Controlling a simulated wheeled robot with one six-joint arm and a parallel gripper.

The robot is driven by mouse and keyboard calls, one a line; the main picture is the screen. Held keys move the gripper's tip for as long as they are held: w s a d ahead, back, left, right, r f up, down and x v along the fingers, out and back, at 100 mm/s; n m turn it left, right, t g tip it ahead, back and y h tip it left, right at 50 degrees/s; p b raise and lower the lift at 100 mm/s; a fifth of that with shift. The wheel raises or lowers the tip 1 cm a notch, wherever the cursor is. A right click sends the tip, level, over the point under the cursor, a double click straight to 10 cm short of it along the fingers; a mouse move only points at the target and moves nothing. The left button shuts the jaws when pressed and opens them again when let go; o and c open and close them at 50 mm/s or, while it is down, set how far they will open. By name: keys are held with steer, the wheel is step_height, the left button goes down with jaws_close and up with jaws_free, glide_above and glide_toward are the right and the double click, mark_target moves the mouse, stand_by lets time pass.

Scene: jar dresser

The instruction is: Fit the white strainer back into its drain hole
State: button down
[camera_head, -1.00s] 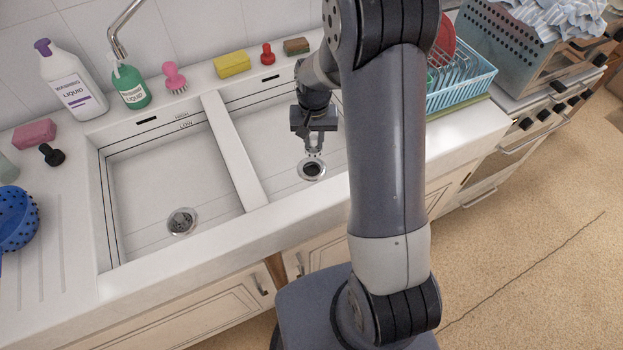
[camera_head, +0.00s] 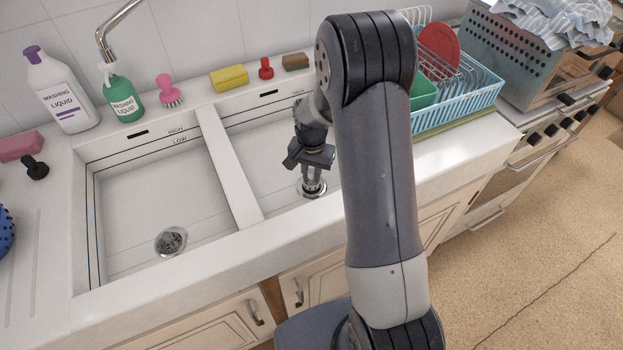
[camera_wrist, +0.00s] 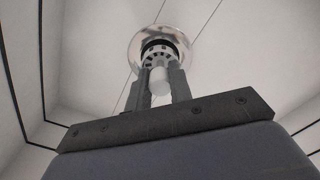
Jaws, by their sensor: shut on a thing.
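The white strainer (camera_wrist: 159,80) is between the fingers of my gripper (camera_wrist: 162,88) in the wrist view. Its white knob is gripped and its slotted dark-and-white basket shows beyond the fingertips. The basket is at the shiny metal drain hole (camera_wrist: 146,42) in the right basin; I cannot tell how deep it sits. In the head view my gripper (camera_head: 312,182) points down, right over the right basin's drain ring (camera_head: 318,194). The fingers and arm hide most of the strainer there.
The left basin has its own metal drain (camera_head: 171,241). A white divider (camera_head: 229,170) stands between the basins, left of my gripper. A yellow sponge (camera_head: 229,78), a green soap bottle (camera_head: 122,93) and a blue dish rack (camera_head: 455,108) stand around the sink.

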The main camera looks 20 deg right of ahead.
mark_target(312, 181)
steer(key=shift+f, duration=1.6)
steer(key=c, duration=1.3)
jaws_free()
step_height(312, 181, up, 12)
steer(key=shift+r, duration=0.2)
steer(key=shift+f, duration=0.15)
step_height(312, 181, down, 13)
steer(key=shift+r, duration=2.45)
